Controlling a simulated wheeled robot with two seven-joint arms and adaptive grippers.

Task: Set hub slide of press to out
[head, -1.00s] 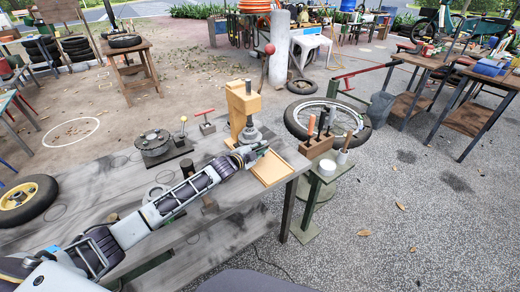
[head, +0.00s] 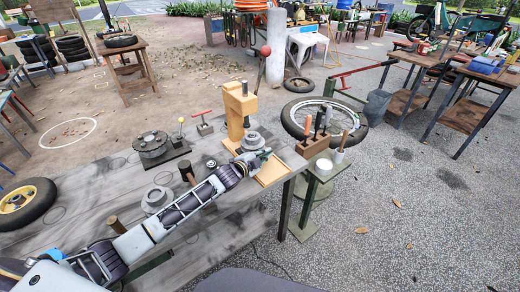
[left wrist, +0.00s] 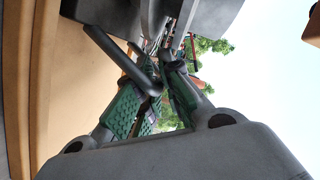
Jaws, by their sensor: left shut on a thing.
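The press is a yellow-orange C-shaped frame (head: 236,103) near the right end of the workbench. A lever with a red knob (head: 266,50) rises behind it. A grey stepped round hub (head: 252,139) sits low at the front of the press, partly hidden by my arm. My left gripper (head: 264,157) is just in front of the hub, over the light wooden tray. In the left wrist view its green-padded fingers (left wrist: 150,98) are shut around a dark bar (left wrist: 122,58) beside the orange press body (left wrist: 80,80). How far the slide stands out is hard to tell. My right gripper is not seen.
The wooden tray (head: 277,172) lies at the bench edge. A block with several tools (head: 313,146) and a tire (head: 357,127) stand to the right.

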